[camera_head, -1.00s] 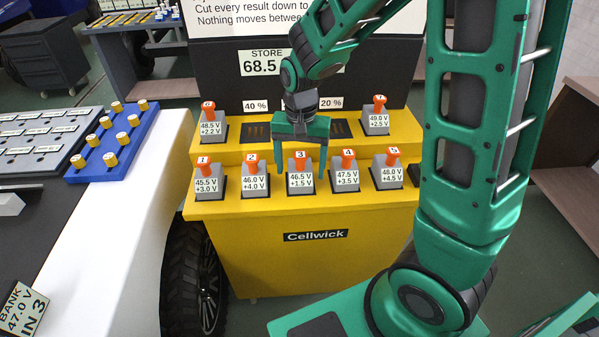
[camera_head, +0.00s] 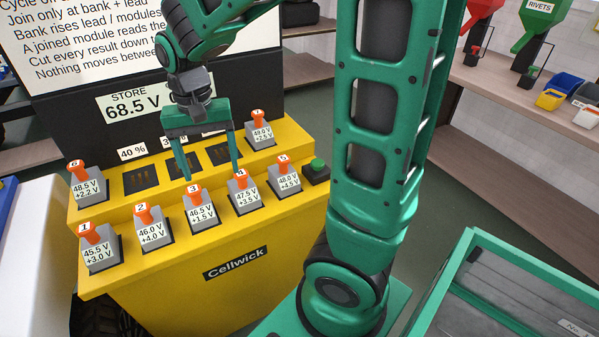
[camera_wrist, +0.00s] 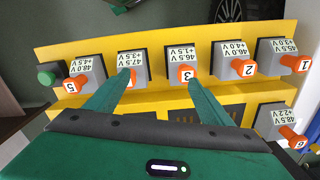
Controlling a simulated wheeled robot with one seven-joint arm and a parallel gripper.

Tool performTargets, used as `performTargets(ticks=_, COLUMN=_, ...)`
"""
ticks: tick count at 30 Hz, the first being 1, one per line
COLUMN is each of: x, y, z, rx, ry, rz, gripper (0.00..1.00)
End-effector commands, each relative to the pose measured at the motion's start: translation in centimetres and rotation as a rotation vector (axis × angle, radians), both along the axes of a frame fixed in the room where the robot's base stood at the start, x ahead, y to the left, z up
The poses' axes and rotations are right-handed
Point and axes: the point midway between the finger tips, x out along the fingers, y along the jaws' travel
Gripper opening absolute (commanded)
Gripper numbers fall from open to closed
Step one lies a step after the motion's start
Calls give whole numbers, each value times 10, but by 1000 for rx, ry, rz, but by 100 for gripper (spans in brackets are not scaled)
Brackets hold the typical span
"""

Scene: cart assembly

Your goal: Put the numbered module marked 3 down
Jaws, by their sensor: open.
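The module marked 3 (camera_head: 201,213) is a grey block with an orange knob and a label reading 46.5 V, +1.5 V. It stands upright on a dark pad in the front row of the yellow Cellwick cart (camera_head: 180,285), between module 2 (camera_head: 151,230) and module 4 (camera_head: 246,195). My gripper (camera_head: 211,176) is open and empty, with its fingertips near the knobs of modules 3 and 4. In the wrist view, module 3 (camera_wrist: 182,63) shows beyond the right finger, and the left finger (camera_wrist: 108,93) partly covers module 4 (camera_wrist: 127,58).
Module 1 (camera_head: 100,254) and module 5 (camera_head: 284,178) end the front row. Modules 6 (camera_head: 87,189) and 7 (camera_head: 261,134) stand on the back step, with dark empty slots (camera_head: 141,179) between them. A green button (camera_head: 317,165) sits at the cart's right end.

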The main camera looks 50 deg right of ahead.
Motion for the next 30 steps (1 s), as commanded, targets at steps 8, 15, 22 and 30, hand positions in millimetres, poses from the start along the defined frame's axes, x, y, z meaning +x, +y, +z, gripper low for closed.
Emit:
performTargets(ticks=8, x=-117, y=-100, z=14, rx=4, ry=-3, rz=-12, gripper=75)
performTargets(ticks=15, x=-191, y=-126, z=9, rx=10, ry=1, rz=2, gripper=75)
performTargets(ticks=22, x=-206, y=-131, z=6, rx=12, ry=3, rz=9, gripper=75)
performTargets(ticks=30, x=-205, y=-131, z=6, rx=12, ry=3, rz=10, gripper=70)
